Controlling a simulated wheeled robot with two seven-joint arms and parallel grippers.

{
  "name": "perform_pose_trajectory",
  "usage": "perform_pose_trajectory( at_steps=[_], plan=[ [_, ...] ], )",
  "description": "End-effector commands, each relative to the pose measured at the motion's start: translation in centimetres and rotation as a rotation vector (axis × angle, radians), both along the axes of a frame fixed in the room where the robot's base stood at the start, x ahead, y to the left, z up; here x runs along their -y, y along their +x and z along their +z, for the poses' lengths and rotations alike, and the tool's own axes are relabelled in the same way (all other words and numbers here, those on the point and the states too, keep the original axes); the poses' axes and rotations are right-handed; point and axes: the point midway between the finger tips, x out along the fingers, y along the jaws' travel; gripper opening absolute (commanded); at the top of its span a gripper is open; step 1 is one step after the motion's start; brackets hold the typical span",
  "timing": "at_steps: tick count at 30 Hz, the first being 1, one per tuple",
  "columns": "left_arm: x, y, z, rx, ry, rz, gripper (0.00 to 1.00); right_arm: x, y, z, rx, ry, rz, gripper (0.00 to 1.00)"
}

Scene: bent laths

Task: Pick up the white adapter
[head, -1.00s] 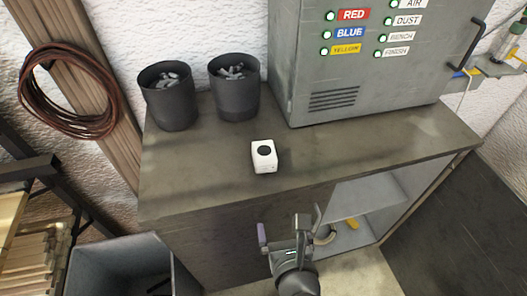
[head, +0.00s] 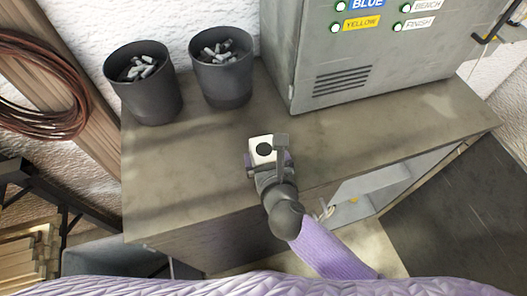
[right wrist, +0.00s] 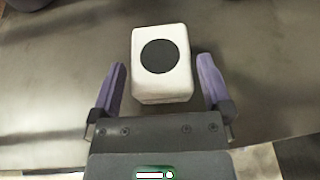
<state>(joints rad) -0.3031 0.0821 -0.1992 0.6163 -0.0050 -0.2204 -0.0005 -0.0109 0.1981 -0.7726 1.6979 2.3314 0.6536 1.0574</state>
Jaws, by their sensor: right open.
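The white adapter (head: 262,147) is a small white block with a black round disc on top. It sits on the grey bench top, near the front edge. In the right wrist view the adapter (right wrist: 161,85) lies ahead of and partly between the two purple fingers, with a gap on each side. My right gripper (head: 267,158) is open over the bench at the adapter, and it also shows in the right wrist view (right wrist: 162,88). It partly covers the adapter's near side in the head view. My left gripper is not in view.
Two dark buckets (head: 144,98) (head: 221,85) with grey pieces stand at the back left of the bench top (head: 190,180). A grey metal cabinet (head: 375,60) stands at the back right. The bench around the adapter is clear. Open shelves (head: 375,185) lie below.

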Motion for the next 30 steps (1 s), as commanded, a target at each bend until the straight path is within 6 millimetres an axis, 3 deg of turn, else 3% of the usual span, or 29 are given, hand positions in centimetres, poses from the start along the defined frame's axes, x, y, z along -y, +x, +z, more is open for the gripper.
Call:
perform_pose_trajectory(
  at_steps=[4, 11, 23, 30],
  plan=[
    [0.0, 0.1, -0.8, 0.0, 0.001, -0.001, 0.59, -0.5, 2.3, -1.1, 0.0, 0.0, -0.001, 1.0],
    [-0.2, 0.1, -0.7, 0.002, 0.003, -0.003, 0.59, -0.6, 2.6, -1.1, -0.001, 0.0, 0.0, 1.0],
    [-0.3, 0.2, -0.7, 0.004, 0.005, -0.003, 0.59, -0.5, 2.6, -1.1, -0.001, 0.0, 0.0, 0.22],
    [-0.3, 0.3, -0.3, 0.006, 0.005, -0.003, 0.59, -0.6, 2.6, -0.5, 0.0, 0.002, -0.001, 0.21]
  ],
)
